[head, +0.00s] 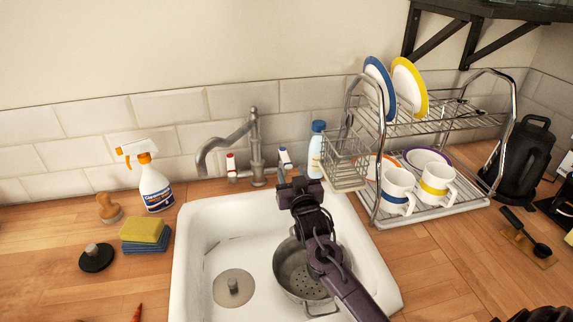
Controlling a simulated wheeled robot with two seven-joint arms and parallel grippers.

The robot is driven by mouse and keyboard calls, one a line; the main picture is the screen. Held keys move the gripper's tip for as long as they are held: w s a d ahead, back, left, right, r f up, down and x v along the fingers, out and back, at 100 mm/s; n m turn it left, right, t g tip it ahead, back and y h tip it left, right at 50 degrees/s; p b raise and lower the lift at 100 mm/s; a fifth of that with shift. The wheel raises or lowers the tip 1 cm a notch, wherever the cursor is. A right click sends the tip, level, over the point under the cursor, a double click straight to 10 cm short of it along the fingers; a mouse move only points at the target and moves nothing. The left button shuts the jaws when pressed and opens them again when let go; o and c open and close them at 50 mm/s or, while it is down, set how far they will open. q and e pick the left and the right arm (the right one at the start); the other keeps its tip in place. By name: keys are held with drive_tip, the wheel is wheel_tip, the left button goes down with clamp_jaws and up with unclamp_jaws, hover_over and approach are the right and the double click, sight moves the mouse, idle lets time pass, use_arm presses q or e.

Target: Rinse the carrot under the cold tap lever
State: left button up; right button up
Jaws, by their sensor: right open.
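The tap (254,150) stands behind the white sink (190,235), with its curved spout pointing left. Its red-marked lever (231,163) is on the left and its blue-marked cold lever (284,156) on the right. My right gripper (296,181) is open and empty, just in front of and below the blue lever; I cannot tell whether it touches it. An orange-red pointed thing, probably the carrot (137,314), lies on the worktop left of the sink, cut off by the lower frame edge. No water shows under the spout. My left gripper is out of view.
A metal colander (290,268) sits in the sink, partly behind my right arm. A blue-capped bottle (316,150) and a dish rack (440,208) stand right of the tap.

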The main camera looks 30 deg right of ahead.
sight(287, 160)
drive_tip(key=p+x, duration=0.1)
drive_tip(key=x, duration=0.5)
drive_tip(key=shift+w, duration=0.35)
drive_tip(key=shift+d, duration=0.1)
drive_tip(key=shift+c, duration=0.3)
clamp_jaws()
